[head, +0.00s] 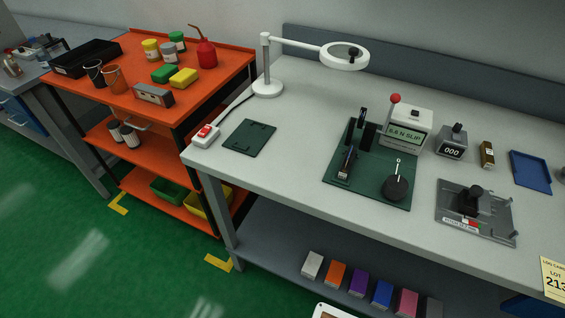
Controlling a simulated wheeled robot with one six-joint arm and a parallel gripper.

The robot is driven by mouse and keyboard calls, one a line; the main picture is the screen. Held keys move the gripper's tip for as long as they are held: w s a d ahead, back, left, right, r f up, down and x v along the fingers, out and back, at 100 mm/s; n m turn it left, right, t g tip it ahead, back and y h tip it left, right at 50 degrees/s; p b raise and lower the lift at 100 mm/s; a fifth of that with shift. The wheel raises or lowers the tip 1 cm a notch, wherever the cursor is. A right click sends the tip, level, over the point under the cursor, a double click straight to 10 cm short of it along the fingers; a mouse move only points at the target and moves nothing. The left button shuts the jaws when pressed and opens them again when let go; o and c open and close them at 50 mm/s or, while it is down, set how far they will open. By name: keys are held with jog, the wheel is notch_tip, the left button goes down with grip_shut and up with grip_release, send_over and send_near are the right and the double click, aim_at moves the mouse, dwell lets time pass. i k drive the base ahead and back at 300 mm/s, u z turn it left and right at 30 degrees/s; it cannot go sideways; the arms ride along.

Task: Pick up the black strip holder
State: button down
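My gripper is not in view. A dark green board (335,187) lies on the grey bench. On it, a small upright black piece with a light face (346,163) stands near the front left, and a black bracket (368,135) stands behind it. A round black knob-like part (397,188) with a thin pin sits at the board's front right. A grey plate (450,222) to the right carries a black block (470,201). I cannot tell for sure which black piece is the strip holder; the small upright one is a candidate.
A counter (452,141), a brown bottle (487,154) and a blue tray (530,172) are right. A magnifier lamp (267,88) stands back left.

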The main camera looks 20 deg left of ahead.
aim_at(344, 173)
jog(key=z, duration=2.6)
jog(key=k, duration=1.85)
jog(key=u, duration=0.95)
